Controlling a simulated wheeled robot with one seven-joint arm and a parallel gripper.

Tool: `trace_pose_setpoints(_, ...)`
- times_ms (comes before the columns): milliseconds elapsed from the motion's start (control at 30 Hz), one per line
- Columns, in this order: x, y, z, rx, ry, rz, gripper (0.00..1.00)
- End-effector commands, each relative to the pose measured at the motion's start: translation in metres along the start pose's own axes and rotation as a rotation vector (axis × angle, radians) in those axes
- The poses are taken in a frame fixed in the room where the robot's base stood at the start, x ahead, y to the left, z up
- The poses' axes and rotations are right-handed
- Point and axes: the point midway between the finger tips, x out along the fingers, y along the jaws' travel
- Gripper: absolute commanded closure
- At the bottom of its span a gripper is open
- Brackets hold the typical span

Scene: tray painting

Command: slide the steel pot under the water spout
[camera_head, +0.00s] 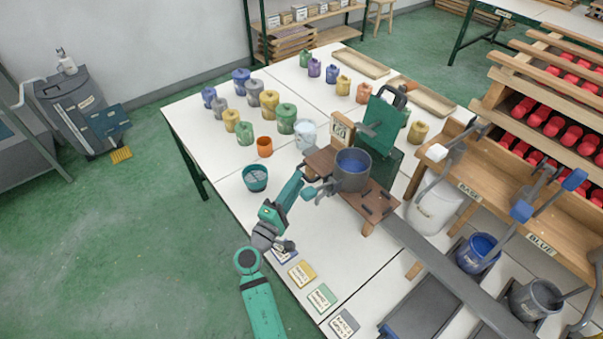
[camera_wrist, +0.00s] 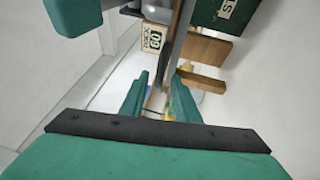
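The steel pot (camera_head: 351,182) is grey with blue inside and stands upright on a wooden stand (camera_head: 378,203) in the head view. A short handle (camera_head: 324,189) sticks out from its left side. My gripper (camera_head: 297,186) is just left of this handle, at the stand's left edge. In the wrist view the two green fingers (camera_wrist: 156,97) stand apart, with a gap between them. I cannot tell whether they touch the handle. A green dispenser (camera_head: 384,122) with a grey arm stands behind the pot; I cannot clearly make out the water spout.
A sign block (camera_head: 342,128) stands behind the pot and also shows in the wrist view (camera_wrist: 153,39). A teal bowl (camera_head: 255,178) and an orange cup (camera_head: 264,146) are to the left. Several lidded jars stand farther back. A grey rail (camera_head: 440,262) runs toward the front right.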

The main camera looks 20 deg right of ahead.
Motion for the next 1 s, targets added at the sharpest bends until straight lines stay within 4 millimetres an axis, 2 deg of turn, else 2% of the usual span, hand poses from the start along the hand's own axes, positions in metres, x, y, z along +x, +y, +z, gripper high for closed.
trace_pose_setpoints(33, 0.01, 0.001, 0.001, 0.0, -0.003, 0.001, 0.71)
trace_pose_setpoints(200, 0.029, 0.001, -0.003, 0.002, 0.003, 0.001, 0.71)
trace_pose_setpoints(667, 0.04, 0.001, -0.003, 0.002, 0.005, 0.0, 0.71)
trace_pose_setpoints(800, 0.041, 0.0, -0.002, 0.001, 0.003, 0.0, 1.0)
trace_pose_setpoints(1000, 0.041, 0.001, -0.001, 0.001, 0.002, 0.002, 1.0)
